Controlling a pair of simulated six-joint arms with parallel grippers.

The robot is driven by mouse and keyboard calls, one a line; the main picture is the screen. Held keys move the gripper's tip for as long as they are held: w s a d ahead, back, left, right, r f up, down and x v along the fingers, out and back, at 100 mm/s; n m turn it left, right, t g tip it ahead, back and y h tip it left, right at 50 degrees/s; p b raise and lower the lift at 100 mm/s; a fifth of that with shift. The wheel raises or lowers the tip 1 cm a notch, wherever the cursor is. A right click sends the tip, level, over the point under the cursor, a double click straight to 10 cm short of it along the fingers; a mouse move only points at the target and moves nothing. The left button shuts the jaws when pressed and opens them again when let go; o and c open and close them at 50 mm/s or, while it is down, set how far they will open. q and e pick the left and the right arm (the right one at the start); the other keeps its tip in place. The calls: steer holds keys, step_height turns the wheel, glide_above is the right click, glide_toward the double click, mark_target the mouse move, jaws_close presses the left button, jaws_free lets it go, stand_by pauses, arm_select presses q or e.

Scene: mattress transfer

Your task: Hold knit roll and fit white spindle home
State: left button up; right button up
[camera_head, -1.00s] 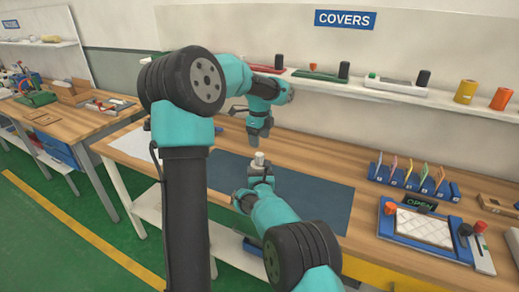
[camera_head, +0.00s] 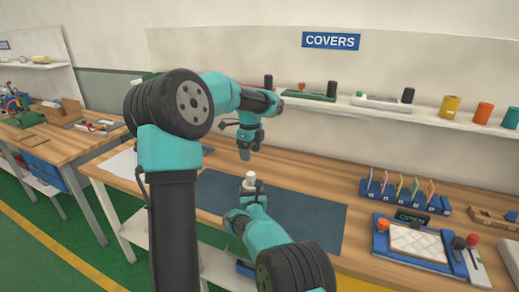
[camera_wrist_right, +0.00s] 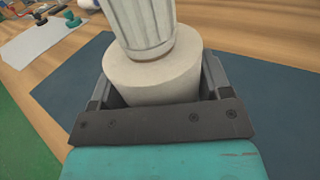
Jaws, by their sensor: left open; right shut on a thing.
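My right gripper (camera_head: 246,192) is low over the dark mat, shut on the knit roll (camera_wrist_right: 158,78), a smooth cream cylinder between its jaws in the right wrist view. The white spindle (camera_wrist_right: 142,22), ribbed and narrower, stands on the roll's top and runs out of the picture's upper edge. In the head view the spindle (camera_head: 250,176) is a small pale upright piece. How deep it sits in the roll is hidden. My left gripper (camera_head: 245,153) is open and points down just above the spindle; a small gap shows between them. Its fingers overlap in this view.
The dark mat (camera_head: 310,214) is clear around the right gripper. A blue rack with coloured cards (camera_head: 405,192) and a blue tray with a quilted pad (camera_head: 418,243) lie to the right. A shelf (camera_head: 420,117) with covers and rolls runs behind.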

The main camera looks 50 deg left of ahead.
steer(key=o, duration=0.9)
steer(key=shift+o, duration=0.2)
steer(key=shift+v, duration=6)
